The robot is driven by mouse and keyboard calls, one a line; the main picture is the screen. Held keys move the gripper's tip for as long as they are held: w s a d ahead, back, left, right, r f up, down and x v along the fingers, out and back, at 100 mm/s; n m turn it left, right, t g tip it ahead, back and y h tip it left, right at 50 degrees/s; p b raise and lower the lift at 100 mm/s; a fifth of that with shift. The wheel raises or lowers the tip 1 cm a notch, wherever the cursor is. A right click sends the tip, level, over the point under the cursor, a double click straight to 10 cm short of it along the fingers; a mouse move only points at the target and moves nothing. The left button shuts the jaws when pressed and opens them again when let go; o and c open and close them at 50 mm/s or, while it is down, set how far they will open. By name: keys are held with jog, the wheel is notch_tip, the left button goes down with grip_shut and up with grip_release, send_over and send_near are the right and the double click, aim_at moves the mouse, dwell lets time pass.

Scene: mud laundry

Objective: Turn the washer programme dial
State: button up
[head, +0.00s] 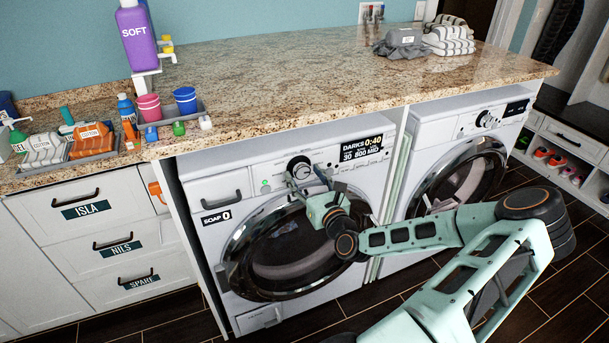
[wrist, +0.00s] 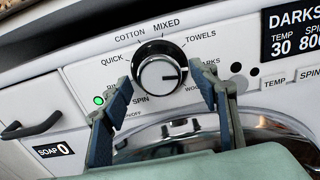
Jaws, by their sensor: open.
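The display (head: 361,148) reads DARKS 0:40, 30, 800. My gripper (wrist: 163,86) is open, with one finger on each side of the dial's lower half. I cannot tell whether either finger touches it. In the head view my gripper (head: 308,179) is just in front of the dial.
The washer's round door (head: 285,250) is below my gripper. The soap drawer (head: 215,195) is left of the dial. Panel buttons sit to its right. The granite counter (head: 300,85) overhangs above. A second washer (head: 465,150) stands to the right.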

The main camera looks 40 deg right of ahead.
jog(key=shift+w, duration=0.15)
jog(key=shift+c, duration=0.3)
jog(key=c, duration=1.1)
